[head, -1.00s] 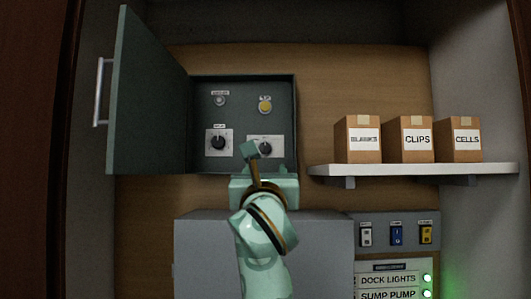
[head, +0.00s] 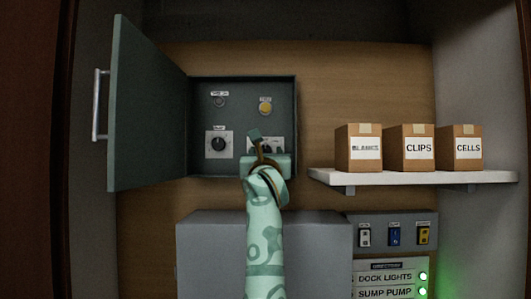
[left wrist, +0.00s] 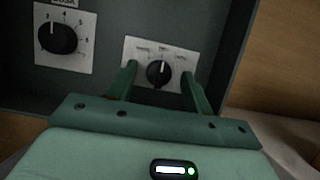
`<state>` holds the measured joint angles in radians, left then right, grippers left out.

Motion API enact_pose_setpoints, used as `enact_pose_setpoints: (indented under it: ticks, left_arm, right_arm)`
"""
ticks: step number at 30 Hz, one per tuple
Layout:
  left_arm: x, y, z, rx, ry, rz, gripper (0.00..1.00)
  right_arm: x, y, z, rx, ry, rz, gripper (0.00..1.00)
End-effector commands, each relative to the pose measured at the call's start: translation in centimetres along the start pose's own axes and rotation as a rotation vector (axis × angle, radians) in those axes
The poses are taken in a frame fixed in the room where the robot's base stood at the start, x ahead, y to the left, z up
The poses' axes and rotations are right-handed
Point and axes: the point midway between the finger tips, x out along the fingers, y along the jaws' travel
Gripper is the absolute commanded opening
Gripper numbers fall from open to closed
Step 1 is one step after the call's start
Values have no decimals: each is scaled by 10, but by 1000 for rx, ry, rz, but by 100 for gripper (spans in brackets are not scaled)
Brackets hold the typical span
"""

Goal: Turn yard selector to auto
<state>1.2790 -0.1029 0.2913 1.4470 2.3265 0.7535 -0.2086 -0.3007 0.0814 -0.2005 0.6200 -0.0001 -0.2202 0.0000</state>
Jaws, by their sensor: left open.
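The open grey-green box holds two black knobs on white plates. The right knob (left wrist: 158,73) has word labels too small to read, and its white mark points roughly straight up. I take it as the yard selector; in the head view my gripper partly covers its plate (head: 279,144). The left knob (head: 218,144) has a numbered dial, also seen in the left wrist view (left wrist: 57,36). My left gripper (left wrist: 160,82) is open, with one finger on each side of the right knob in the wrist view. I cannot tell whether they touch it. My right gripper is not in view.
The box door (head: 150,110) stands open to the left. A shelf (head: 415,178) with several cartons is at the right. A grey cabinet (head: 215,250) stands below the box, beside a switch panel (head: 378,228) and lit labels. Inside the box above the knobs is a yellow button (head: 265,106).

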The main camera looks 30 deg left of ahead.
Motion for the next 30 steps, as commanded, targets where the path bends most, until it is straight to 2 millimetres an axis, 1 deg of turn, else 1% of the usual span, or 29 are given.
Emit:
enact_pose_setpoints:
  ticks: [2,3,5,6,7,14,20,26,30]
  left_arm:
    - [0,0,0,0,0,0,51]
    - [0,0,0,0,0,0,39]
    - [0,0,0,0,0,0,23]
    - [0,0,0,0,0,0,12]
    - [0,0,0,0,0,0,7]
    - [0,1,0,9,1,-3,7]
    - [0,2,0,69,0,-26,7]
    - [0,3,0,197,-1,-77,7]
    - [1,4,2,308,0,-123,7]
  right_arm:
    - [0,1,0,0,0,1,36]
    - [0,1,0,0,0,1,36]
    - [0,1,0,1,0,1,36]
    - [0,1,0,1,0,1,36]
    - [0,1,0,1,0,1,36]
    - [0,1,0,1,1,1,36]
    - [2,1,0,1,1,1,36]
    - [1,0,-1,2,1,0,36]
    - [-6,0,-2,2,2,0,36]
